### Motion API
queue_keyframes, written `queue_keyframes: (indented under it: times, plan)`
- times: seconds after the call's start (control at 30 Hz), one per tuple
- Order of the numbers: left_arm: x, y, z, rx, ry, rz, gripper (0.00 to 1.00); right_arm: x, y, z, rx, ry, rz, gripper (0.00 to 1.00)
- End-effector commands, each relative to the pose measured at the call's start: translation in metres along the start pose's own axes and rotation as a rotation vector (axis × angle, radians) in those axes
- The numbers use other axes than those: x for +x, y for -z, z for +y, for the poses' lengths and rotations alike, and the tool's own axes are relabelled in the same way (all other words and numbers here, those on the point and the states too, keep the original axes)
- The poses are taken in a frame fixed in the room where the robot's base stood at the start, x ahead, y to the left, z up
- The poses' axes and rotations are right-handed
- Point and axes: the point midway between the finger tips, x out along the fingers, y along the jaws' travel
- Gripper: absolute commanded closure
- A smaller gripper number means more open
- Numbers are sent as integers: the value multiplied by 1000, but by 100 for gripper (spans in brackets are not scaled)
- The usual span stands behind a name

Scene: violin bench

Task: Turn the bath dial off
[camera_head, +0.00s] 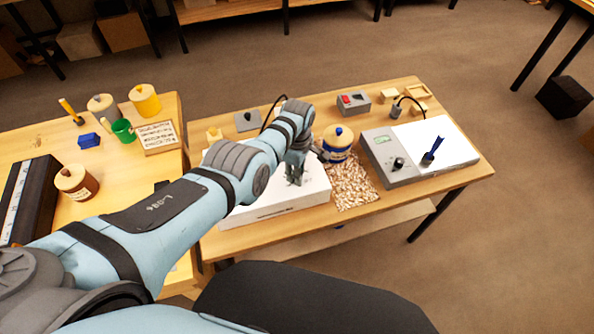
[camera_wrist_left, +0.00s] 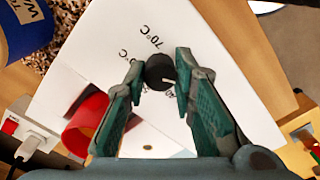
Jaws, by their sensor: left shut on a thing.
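The bath is a white box (camera_head: 262,212) at the front left of the bench in the head view; its white top (camera_wrist_left: 215,70) fills much of the left wrist view. The bath dial (camera_wrist_left: 158,68) is a small black knob with a short white pointer mark, which is toward the picture's right. "70°C" is printed above it; other marks are partly hidden by the fingers. My left gripper (camera_head: 295,178) is over the bath, and in the left wrist view its fingertips (camera_wrist_left: 161,72) are closed around the dial. In the head view the gripper hides the dial. My right gripper is out of view.
A grey meter box (camera_head: 390,165) with a knob is further right. A red cup (camera_wrist_left: 85,122) is close to the left finger in the wrist view.

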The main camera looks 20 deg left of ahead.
Motion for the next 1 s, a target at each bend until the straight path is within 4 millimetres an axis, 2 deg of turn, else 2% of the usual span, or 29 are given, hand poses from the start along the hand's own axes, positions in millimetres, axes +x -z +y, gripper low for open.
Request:
queue_keyframes:
  times: [0.07, 0.1, 0.2, 0.53, 0.67, 0.77, 1.0]
  plan:
    - [4, -1, -5, 1, 15, -3, 100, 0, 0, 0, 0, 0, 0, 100]
    - [4, -1, -5, 1, 15, -3, 71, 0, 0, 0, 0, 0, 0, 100]
    - [3, -1, -4, 1, 12, -3, 56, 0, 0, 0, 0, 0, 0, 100]
    - [0, 0, -1, 1, 3, -1, 56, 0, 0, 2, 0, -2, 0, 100]
    - [-11, 0, 1, 2, -1, 0, 56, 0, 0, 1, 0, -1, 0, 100]
    - [-27, 0, 0, 0, -1, -1, 56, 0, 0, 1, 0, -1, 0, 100]
    - [-95, 0, -1, 1, 1, -1, 56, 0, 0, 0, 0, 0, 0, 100]
